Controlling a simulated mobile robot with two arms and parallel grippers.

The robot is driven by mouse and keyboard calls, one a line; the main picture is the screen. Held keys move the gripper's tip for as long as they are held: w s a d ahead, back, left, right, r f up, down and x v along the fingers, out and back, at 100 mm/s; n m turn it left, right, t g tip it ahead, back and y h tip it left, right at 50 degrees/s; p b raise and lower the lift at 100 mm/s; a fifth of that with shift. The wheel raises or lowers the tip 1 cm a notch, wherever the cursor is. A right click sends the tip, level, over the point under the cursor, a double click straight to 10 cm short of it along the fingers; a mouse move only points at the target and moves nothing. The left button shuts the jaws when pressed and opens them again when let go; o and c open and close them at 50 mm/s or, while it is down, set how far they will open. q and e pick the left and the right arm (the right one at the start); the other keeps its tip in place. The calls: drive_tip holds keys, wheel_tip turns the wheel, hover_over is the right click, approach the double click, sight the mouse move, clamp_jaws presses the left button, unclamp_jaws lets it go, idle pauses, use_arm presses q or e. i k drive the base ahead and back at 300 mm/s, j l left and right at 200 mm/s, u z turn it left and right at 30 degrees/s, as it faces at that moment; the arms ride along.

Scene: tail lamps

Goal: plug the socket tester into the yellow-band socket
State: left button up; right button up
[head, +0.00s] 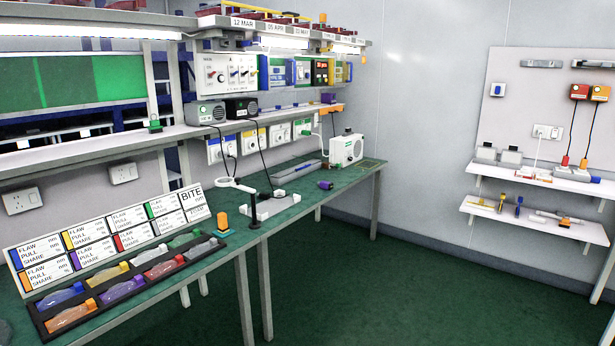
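The yellow-band socket (254,140) is on the wall strip below the shelf, between a blue-band socket (220,149) and a white socket plate (280,134). A black cable hangs across or close by it; I cannot tell whether anything is plugged in. I cannot surely pick out the socket tester. A small orange upright block (222,221) on a dark base stands on the green bench, and a small purple piece (325,185) lies farther back; either is too small to identify. Neither of my grippers is in view.
A tray of coloured lamps (45,329) fills the bench's front left. A white box (346,150) stands farther back. The floor (330,290) is clear.

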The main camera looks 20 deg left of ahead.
sight(324, 184)
drive_tip(key=i+j+u, duration=0.1)
drive_tip(key=i+j, duration=0.15)
drive_tip(key=i, duration=0.4)
drive_tip(key=i+j+u, duration=0.15)
drive_tip(key=i, duration=0.5)
drive_tip(key=i+j+u, duration=0.1)
drive_tip(key=i+j, duration=0.15)
drive_tip(key=i, duration=0.4)
drive_tip(key=i+l+z, duration=0.6)
drive_tip(key=i, duration=0.25)
drive_tip(key=i+l+z, duration=0.2)
drive_tip(key=i+z, duration=0.45)
drive_tip(key=i, duration=0.25)
drive_tip(key=i+u, duration=0.25)
drive_tip(key=i+l+u, duration=0.25)
drive_tip(key=i, duration=0.2)
drive_tip(key=i+l+u, duration=0.25)
drive_tip(key=i, duration=0.15)
